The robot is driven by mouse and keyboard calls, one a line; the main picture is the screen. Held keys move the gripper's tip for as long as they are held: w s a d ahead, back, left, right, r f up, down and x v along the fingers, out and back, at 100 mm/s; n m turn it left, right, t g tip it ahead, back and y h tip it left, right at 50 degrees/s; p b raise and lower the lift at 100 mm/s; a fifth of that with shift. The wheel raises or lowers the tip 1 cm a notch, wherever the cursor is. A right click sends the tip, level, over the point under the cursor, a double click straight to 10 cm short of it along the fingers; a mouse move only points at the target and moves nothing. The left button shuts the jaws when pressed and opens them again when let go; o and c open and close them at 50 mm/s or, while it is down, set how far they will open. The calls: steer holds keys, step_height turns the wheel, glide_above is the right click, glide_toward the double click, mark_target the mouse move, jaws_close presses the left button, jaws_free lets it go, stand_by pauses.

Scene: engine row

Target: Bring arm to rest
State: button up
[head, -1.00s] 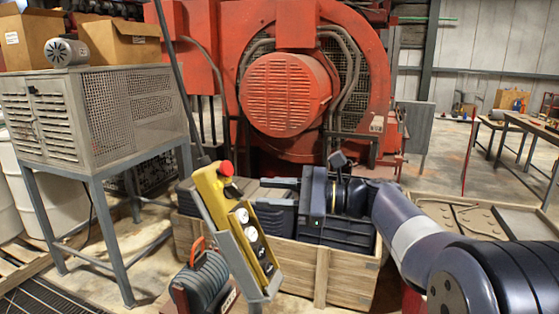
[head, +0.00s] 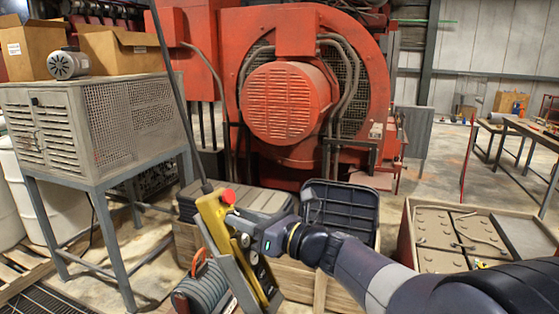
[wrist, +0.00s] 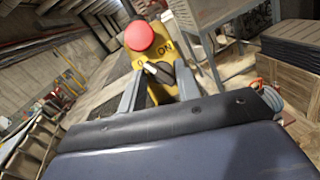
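My gripper (head: 232,220) is in front of the upper part of a yellow control box (head: 212,217) in the head view. In the wrist view, its two grey fingers (wrist: 159,78) are apart, on either side of a black rotary switch (wrist: 158,72) on the box. Gaps show beside the switch, and I cannot tell whether a finger touches it. A red push button (wrist: 139,36) sits above the switch, and it also shows in the head view (head: 228,196). My arm reaches in from the lower right and hides part of the box face.
A wooden crate (head: 298,280) with dark cases stands behind the box. A grey mesh cabinet on legs (head: 95,125) stands at left, and a red engine housing (head: 285,100) behind. A crate with a tan panelled top (head: 455,235) is at right. Open floor lies beyond it.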

steer(key=m+p, duration=0.1)
steer(key=m, duration=0.1)
steer(key=m+t+h+p, duration=0.1)
steer(key=p, duration=0.1)
steer(key=shift+s+a+r+m+h, duration=0.1)
steer(key=shift+s+r+m+h, duration=0.05)
steer(key=shift+r+m+h, duration=0.2)
steer(key=shift+f+m+p, duration=0.1)
steer(key=shift+m+p, duration=0.3)
steer(key=shift+m, duration=0.05)
steer(key=b+v, duration=0.2)
steer(key=v, duration=0.8)
steer(key=shift+s+d+f+b, duration=0.25)
steer(key=shift+s+d+b, duration=0.05)
